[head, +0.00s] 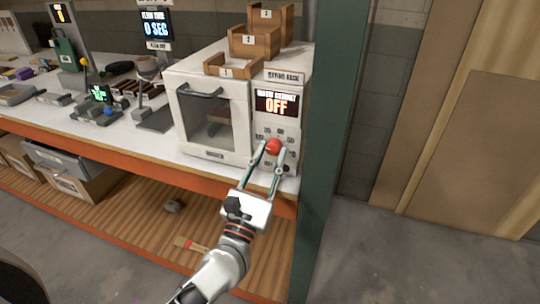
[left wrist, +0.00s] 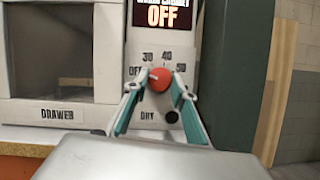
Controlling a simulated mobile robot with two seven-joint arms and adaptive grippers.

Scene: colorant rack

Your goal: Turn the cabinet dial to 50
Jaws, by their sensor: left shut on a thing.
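The white cabinet (head: 208,75) stands at the right end of the bench, with a glass door at its left and a control panel at its right. Its display (head: 277,103) reads OFF, and so does the display in the left wrist view (left wrist: 164,14). The red dial (head: 273,146) sits on the panel below; its pale mark points to the upper left, towards OFF, in the left wrist view (left wrist: 159,79). Labels OFF, 30 and 40 show around it; the label at the right is partly covered. My left gripper (head: 275,153) is shut on the dial from both sides. My right gripper is not in view.
Wooden boxes (head: 254,42) are stacked on the cabinet. A green post (head: 337,90) stands close at the right of the panel. Other tools and displays fill the bench to the left. A lower wooden shelf (head: 140,215) holds a brush (head: 190,244).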

